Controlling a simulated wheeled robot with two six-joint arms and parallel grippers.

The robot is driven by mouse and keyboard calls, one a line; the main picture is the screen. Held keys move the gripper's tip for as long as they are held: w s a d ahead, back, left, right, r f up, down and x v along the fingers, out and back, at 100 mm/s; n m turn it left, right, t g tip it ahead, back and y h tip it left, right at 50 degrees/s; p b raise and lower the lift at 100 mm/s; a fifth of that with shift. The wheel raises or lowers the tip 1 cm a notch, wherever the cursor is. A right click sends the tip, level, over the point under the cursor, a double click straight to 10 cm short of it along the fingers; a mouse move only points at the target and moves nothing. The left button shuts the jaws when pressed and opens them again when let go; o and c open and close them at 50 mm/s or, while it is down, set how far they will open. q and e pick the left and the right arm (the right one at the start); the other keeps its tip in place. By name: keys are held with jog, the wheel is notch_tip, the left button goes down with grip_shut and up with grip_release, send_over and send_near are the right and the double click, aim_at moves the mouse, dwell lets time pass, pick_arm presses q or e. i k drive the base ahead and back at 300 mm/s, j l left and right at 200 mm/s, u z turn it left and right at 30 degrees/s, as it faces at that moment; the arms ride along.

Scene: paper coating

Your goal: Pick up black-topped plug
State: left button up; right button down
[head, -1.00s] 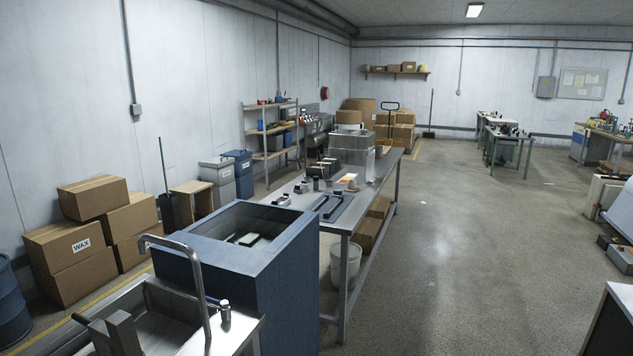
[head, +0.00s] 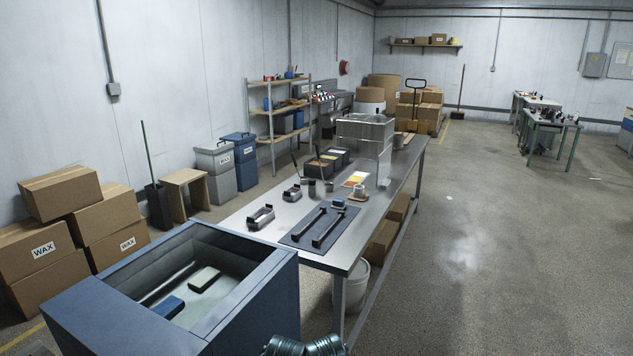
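No object is clear enough for me to name it surely as the black-topped plug. A blue block (head: 168,307) lies nearer in the same tub. Small dark items stand on the long metal table (head: 237,221), too small to identify. Neither of my grippers shows. Two ribbed dark metal parts at the bottom edge are cut off, and I cannot tell what they are.
On the table are a dark mat (head: 297,235) with two dark bars, a clear box (head: 366,130) and dark trays. Wax cartons (head: 41,250), grey and blue bins (head: 239,148) and a shelf (head: 275,105) line the left wall.

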aim_at(311, 181)
jog(key=i+l, duration=0.15)
jog(key=i, duration=0.25)
jog(key=i+l, duration=0.1)
jog(key=i, duration=0.25)
jog(key=i+l, duration=0.15)
jog(key=i, duration=0.25)
jog(key=k, duration=0.5)
jog(key=i+l, duration=0.3)
jog(key=i+l+u, duration=0.1)
jog(key=i+l, duration=0.15)
jog(key=l, duration=0.15)
jog(key=i+l, duration=0.3)
jog(key=i+l+u, duration=0.1)
jog(key=i+l, duration=0.15)
jog(key=l, duration=0.2)
jog(key=i+l, duration=0.3)
jog(key=i+l+u, duration=0.1)
jog(key=i+l, duration=0.15)
jog(key=l, duration=0.25)
jog(key=i+l, duration=0.25)
jog(key=l, duration=0.15)
